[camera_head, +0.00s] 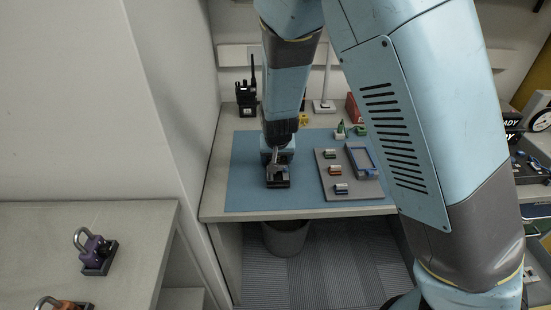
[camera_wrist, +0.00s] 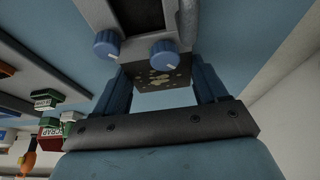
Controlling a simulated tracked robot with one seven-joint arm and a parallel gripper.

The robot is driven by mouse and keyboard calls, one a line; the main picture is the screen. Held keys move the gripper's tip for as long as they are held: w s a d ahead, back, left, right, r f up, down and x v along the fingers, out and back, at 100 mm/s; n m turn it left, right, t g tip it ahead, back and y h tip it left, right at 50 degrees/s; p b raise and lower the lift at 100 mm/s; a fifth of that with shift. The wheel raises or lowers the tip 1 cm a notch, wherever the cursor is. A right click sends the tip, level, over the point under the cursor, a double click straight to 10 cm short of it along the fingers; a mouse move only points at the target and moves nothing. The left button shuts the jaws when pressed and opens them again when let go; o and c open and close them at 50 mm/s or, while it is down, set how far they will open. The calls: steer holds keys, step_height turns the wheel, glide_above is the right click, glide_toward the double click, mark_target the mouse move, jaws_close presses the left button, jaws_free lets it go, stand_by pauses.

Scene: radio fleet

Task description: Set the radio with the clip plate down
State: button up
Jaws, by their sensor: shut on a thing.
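My gripper (camera_head: 277,157) reaches down over the left part of the blue mat (camera_head: 246,172). In the wrist view its two blue fingers (camera_wrist: 160,88) are shut on the radio (camera_wrist: 104,22), at a dark speckled block between them. The radio has a grey body with a dark inset panel, two blue knobs and a grey rod along its right side. In the head view a dark, blocky shape (camera_head: 278,184) is directly below the gripper. I cannot tell whether the radio touches the mat. The clip plate is not clearly visible.
A black radio (camera_head: 247,97) with an antenna stands at the bench's back left. A bin (camera_head: 286,238) is under the bench. Padlocks (camera_head: 98,246) sit on the left counter.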

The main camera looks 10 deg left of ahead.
steer(key=shift+f, duration=0.25)
steer(key=o, duration=1.3)
steer(key=shift+f, duration=0.1)
steer(key=v, duration=1.2)
steer(key=shift+s, duration=0.1)
steer(key=shift+d, duration=0.15)
